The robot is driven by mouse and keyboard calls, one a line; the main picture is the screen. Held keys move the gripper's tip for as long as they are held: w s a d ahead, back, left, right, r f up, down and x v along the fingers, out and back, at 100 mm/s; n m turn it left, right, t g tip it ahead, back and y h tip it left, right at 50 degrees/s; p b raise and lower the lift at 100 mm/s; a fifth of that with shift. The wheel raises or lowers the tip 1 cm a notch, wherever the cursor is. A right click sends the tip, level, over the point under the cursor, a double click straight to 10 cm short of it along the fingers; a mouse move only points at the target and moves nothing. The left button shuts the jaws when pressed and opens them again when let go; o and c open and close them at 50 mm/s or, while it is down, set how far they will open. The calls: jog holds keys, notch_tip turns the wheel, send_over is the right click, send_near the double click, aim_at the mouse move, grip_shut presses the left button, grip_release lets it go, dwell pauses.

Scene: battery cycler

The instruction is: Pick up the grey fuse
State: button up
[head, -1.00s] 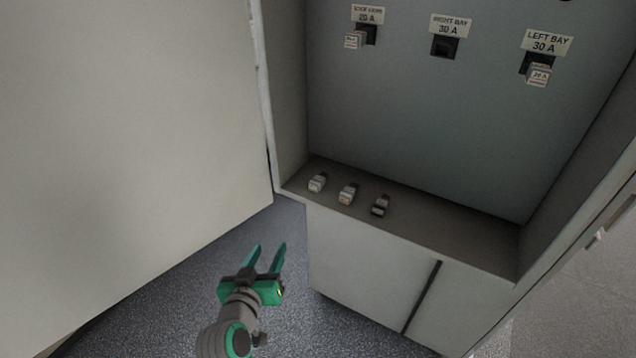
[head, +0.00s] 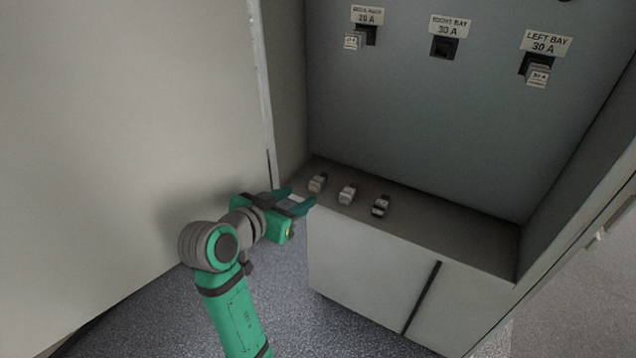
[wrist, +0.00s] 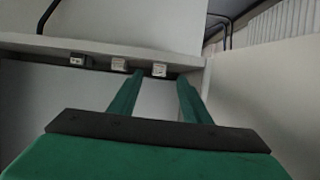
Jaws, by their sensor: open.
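Three small fuses stand in a row on the cabinet ledge. In the head view the left fuse (head: 317,183) and the middle fuse (head: 347,194) look pale grey-white, and the right fuse (head: 380,206) has a dark body with a pale end. I cannot tell for sure which is the grey one. My gripper (head: 296,199) is open and empty at the ledge's left front, just short of the left fuse. In the wrist view, a pale fuse (wrist: 159,70) shows beyond and between the open fingers (wrist: 157,95); two others (wrist: 118,64) (wrist: 77,59) sit to its left.
The ledge (head: 450,233) is bare to the right of the fuses. The cabinet's left side wall (head: 283,95) rises close to my gripper. Sockets labelled 20 A and 30 A are on the back panel (head: 420,110); the right bay socket (head: 445,46) looks empty, the other two hold fuses.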

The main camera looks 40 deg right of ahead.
aim_at(313, 185)
jog(key=shift+x, duration=0.95)
jog(key=shift+d+r+x, duration=0.1)
jog(key=shift+r+x, duration=0.05)
jog(key=shift+x, duration=0.7)
jog(key=shift+d+r+x, duration=0.1)
jog(key=shift+r+x, duration=0.1)
jog(key=shift+x, duration=0.7)
jog(key=shift+r+x, duration=0.15)
jog(key=shift+x, duration=0.7)
jog(key=shift+w, duration=0.1)
jog(key=shift+c, duration=0.6)
jog(key=c, duration=0.9)
